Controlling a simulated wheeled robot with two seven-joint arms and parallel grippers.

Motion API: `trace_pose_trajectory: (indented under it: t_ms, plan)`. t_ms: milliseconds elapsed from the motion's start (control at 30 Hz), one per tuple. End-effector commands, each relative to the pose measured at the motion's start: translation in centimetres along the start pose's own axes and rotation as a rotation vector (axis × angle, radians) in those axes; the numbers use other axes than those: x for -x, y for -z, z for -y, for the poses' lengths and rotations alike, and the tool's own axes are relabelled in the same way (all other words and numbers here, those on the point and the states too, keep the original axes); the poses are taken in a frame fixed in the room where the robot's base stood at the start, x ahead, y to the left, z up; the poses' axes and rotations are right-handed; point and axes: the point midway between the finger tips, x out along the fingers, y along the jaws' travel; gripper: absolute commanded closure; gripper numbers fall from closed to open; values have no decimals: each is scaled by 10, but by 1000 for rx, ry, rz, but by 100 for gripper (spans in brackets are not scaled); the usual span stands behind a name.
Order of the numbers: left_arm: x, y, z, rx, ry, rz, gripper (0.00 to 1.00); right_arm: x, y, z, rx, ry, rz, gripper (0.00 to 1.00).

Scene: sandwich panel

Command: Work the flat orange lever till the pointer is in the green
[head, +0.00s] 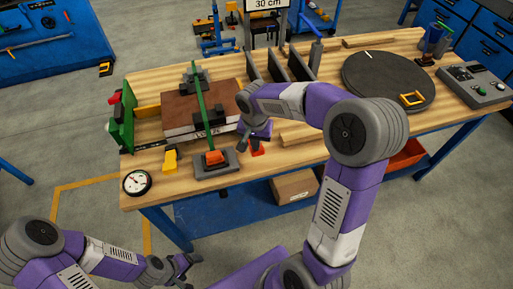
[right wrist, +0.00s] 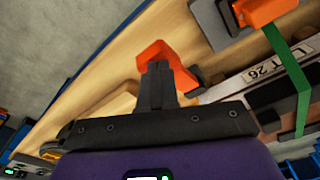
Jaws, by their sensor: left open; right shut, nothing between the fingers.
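An orange lever-like block (head: 214,158) sits on a grey base at the near end of a green strap (head: 201,98); it also shows at the top of the right wrist view (right wrist: 268,8). A second, red-orange piece (head: 257,150) with a dark body lies to its right and shows just beyond my fingertips in the right wrist view (right wrist: 165,62). I cannot tell whether they touch. My right gripper (head: 250,141) is shut and empty. The round white gauge (head: 137,183) is at the front left corner; its pointer is too small to read. My left gripper (head: 186,263) is open, off the table.
The strap crosses a brown panel stack (head: 180,109). A yellow piece (head: 170,160) stands beside the orange block. A green fixture (head: 121,122) stands at the left edge. Black upright plates (head: 277,66), a dark disc (head: 385,82) and a control box (head: 474,84) lie further right.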

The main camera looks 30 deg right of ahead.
Motion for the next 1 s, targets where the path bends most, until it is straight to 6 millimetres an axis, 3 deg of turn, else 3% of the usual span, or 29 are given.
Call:
trace_pose_trajectory:
  t_ms: [267,633,867,1000]
  plan:
    - [-4,0,1,0,0,0,18,-5,0,0,0,0,0,100]
    - [-35,2,13,0,0,0,18,-45,-4,0,-1,0,0,100]
    - [-31,2,12,0,0,0,18,-39,-6,0,0,0,0,100]
    - [-34,2,12,0,0,0,18,-33,-21,0,2,0,0,100]
